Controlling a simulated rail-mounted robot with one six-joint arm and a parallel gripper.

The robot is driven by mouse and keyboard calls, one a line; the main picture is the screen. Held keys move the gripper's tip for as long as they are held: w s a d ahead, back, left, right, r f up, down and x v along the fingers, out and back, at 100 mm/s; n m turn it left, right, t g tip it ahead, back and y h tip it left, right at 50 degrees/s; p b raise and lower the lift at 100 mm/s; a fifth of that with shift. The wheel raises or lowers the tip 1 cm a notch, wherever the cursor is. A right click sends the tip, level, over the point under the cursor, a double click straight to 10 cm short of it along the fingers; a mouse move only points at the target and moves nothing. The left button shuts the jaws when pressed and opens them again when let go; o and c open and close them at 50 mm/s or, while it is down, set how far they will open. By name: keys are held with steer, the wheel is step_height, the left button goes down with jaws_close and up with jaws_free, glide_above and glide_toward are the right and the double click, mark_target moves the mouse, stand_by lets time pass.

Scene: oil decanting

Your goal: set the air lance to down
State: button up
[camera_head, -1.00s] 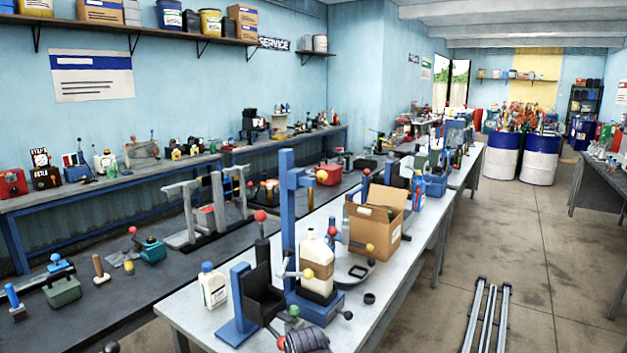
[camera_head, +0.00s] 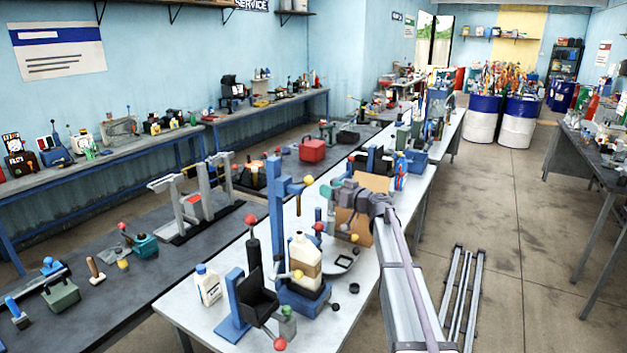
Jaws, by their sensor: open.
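A blue stand (camera_head: 276,215) rises from the near end of the light bench, with a short arm at its top right ending in a ball knob. A black upright handle with a red ball (camera_head: 251,220) stands to the left, above a black holder on a blue bracket. I cannot tell which part is the air lance. My grey gripper (camera_head: 333,196) is open, right of the stand and apart from it; its fingertips are small.
A white bottle (camera_head: 207,286) stands left of the blue bracket. A cardboard box (camera_head: 354,230) is partly hidden behind my arm. Several other devices line the bench further back.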

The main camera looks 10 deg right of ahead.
mark_target(313, 182)
steer(key=x, duration=1)
steer(key=shift+a, duration=0.1)
jaws_close()
step_height(313, 182, down, 9)
steer(key=b, duration=0.8)
steer(key=shift+b, duration=0.4)
jaws_free()
steer(key=shift+r, duration=0.1)
